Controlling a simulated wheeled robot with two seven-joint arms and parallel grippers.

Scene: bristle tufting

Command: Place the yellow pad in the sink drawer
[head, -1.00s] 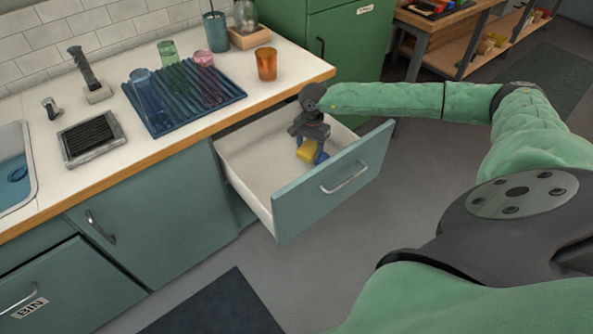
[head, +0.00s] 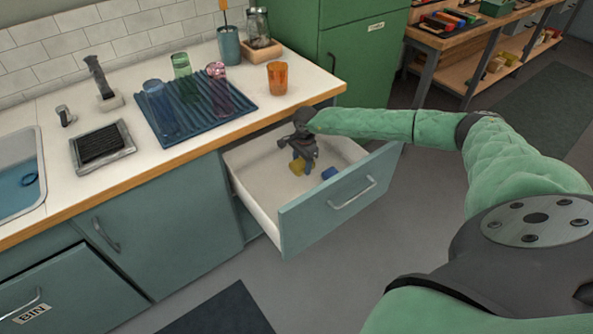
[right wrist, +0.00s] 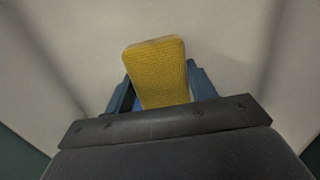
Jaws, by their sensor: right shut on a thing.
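The yellow pad (head: 297,167) is inside the open sink drawer (head: 335,207), low over or at its pale floor; I cannot tell whether it touches. My right gripper (head: 302,158) reaches down into the drawer and is shut on the pad. In the right wrist view the pad (right wrist: 157,72) sticks out between the blue fingers (right wrist: 160,92), with the pale drawer floor behind it. The pad's lower end is hidden by the gripper. My left gripper is not in view.
A small blue thing (head: 329,173) shows in the drawer near its front. The drawer's left part is clear.

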